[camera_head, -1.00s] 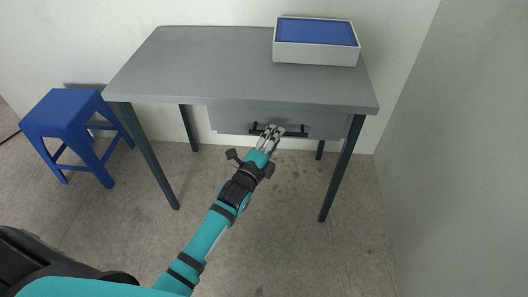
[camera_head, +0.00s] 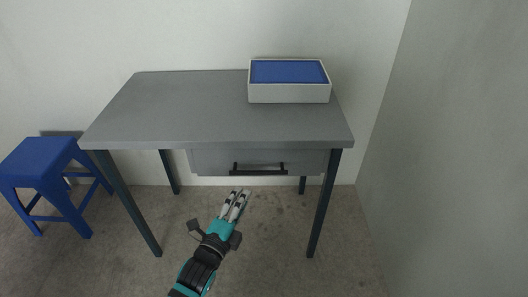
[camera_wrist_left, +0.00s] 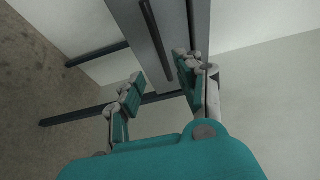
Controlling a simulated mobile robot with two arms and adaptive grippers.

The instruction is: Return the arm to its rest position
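My left gripper (camera_head: 238,194) is in front of and a little below the desk drawer (camera_head: 210,163), apart from its black handle (camera_head: 258,168). In the left wrist view its two fingers (camera_wrist_left: 158,78) are spread with nothing between them. The handle also shows there as a dark bar (camera_wrist_left: 156,42) beyond the fingertips. The drawer looks shut under the grey desk (camera_head: 190,105). My right gripper is not in any view.
A white box with a blue inside (camera_head: 290,93) stands at the back right of the desktop. A blue stool (camera_head: 42,158) stands left of the desk. Dark desk legs (camera_head: 319,205) flank the drawer. A wall (camera_head: 460,170) is at the right. The floor in front is clear.

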